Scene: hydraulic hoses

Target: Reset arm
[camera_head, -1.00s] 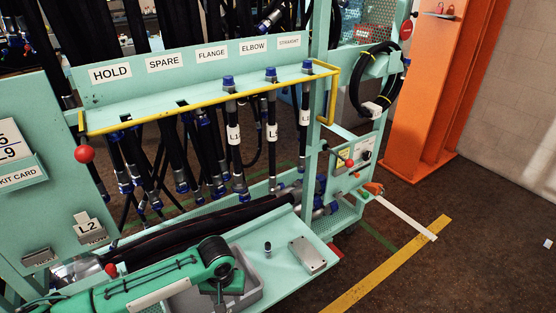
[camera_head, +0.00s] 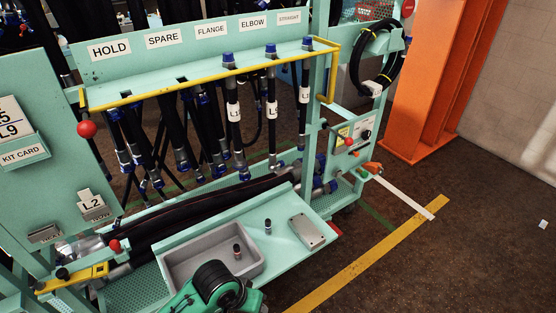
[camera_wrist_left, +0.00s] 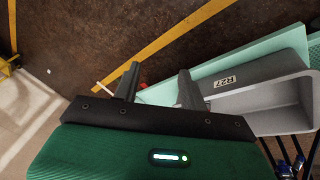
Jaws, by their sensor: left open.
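My left arm shows as a green and black joint (camera_head: 215,288) at the bottom of the head view, in front of the grey bin. Its gripper is not seen there. In the left wrist view my left gripper (camera_wrist_left: 158,78) is open, its two dark fingers apart with nothing between them. Beyond the fingers are the brown floor and the edge of the mint shelf (camera_wrist_left: 240,62). My right gripper is in neither view.
A grey bin (camera_head: 168,270) holds a small dark fitting (camera_head: 237,252). Another fitting (camera_head: 267,227) and a metal plate (camera_head: 307,231) are on the shelf. Capped hoses hang from the yellow-edged rack (camera_head: 210,74). An orange column (camera_head: 440,80) stands right; floor there is open.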

